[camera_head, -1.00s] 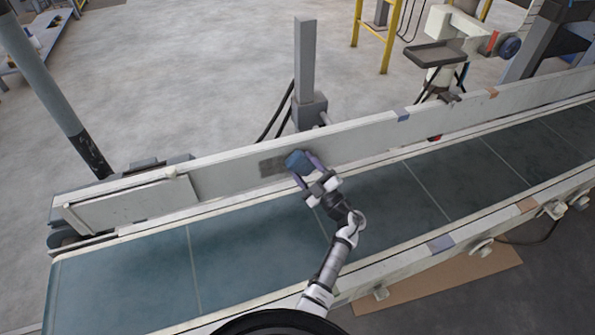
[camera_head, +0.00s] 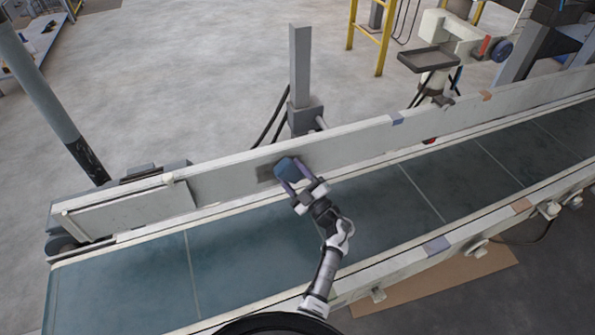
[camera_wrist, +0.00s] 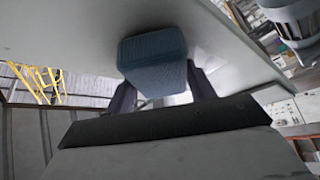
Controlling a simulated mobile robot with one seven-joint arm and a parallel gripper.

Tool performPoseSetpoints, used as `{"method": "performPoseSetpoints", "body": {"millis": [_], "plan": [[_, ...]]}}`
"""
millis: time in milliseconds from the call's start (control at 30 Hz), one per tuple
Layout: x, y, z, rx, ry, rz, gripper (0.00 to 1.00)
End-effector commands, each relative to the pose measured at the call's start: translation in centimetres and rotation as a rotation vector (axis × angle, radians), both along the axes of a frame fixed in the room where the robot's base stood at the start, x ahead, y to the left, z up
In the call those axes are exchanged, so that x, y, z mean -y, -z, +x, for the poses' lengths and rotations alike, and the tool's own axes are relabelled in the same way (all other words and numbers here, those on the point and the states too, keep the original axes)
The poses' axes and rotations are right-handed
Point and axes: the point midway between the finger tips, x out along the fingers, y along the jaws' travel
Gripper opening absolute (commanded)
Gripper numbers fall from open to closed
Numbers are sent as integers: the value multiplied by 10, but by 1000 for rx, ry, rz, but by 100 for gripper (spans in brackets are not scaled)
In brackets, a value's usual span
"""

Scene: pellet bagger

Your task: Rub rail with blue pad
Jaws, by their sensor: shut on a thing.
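The blue pad (camera_head: 287,168) is held at the far rail (camera_head: 228,181) of the conveyor, against or very close to its inner face. My gripper (camera_head: 295,183) is shut on the pad, with a finger on each side. The pad also shows in the wrist view (camera_wrist: 153,57), between my two fingers, with the pale rail face (camera_wrist: 85,30) behind it. A darker grey patch (camera_head: 265,173) shows on the rail just left of the pad. The pad hides part of the rail behind it, and I cannot tell whether more of the patch lies there.
The dark green belt (camera_head: 250,255) runs below my arm and is clear. A grey post (camera_head: 300,70) stands just behind the rail. The near rail (camera_head: 400,262) runs along the front. A machine with a dark tray (camera_head: 428,60) stands at the back right.

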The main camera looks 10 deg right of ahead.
Motion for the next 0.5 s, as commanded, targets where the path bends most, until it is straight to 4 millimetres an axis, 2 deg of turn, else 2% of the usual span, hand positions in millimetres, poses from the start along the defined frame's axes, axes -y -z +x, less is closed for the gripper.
{"method": "performPoseSetpoints", "body": {"millis": [500], "plan": [[-34,0,-4,-1,-1,-1,36]]}}
